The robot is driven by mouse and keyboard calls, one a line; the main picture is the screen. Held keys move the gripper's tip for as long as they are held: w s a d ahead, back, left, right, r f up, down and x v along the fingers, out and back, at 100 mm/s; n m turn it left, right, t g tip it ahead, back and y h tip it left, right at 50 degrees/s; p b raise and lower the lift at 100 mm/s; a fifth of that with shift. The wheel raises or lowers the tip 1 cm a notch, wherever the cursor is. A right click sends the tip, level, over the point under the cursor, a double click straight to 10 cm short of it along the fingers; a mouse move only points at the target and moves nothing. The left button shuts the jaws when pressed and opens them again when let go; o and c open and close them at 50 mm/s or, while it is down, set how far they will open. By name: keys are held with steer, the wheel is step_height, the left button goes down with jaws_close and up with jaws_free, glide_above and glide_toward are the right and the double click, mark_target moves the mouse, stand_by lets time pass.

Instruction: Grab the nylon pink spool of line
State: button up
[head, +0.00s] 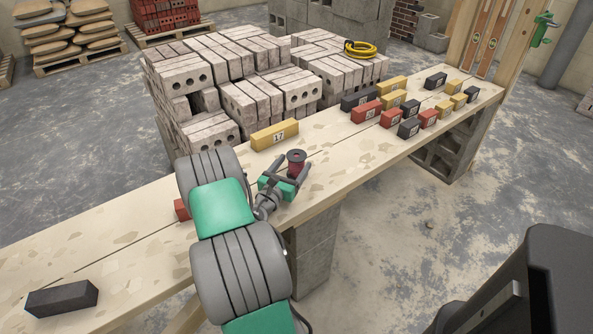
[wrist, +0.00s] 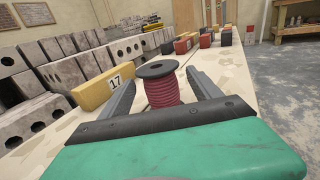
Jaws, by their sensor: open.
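The spool of line (head: 296,165) stands upright on the plank bench, with a dark flange on top and pinkish-red line wound below. In the wrist view the spool (wrist: 162,88) sits between the two fingers of my gripper (wrist: 163,95), which are apart with a gap visible on each side. In the head view my gripper (head: 290,172) is low over the bench, its fingers reaching to either side of the spool. The lower part of the spool is partly hidden by my gripper body in both views.
A yellow block marked 17 (head: 275,134) lies behind and left of the spool. Several black, red and yellow blocks (head: 391,118) stand farther right on the bench (head: 330,160). A black block (head: 62,299) lies at the near left end. Stacked bricks (head: 240,80) stand behind the bench.

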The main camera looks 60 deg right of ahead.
mark_target(300, 154)
steer(key=d, duration=0.5)
steer(key=shift+d, duration=0.35)
steer(key=shift+w, duration=0.1)
steer(key=c, duration=1.5)
steer(key=shift+o, duration=0.2)
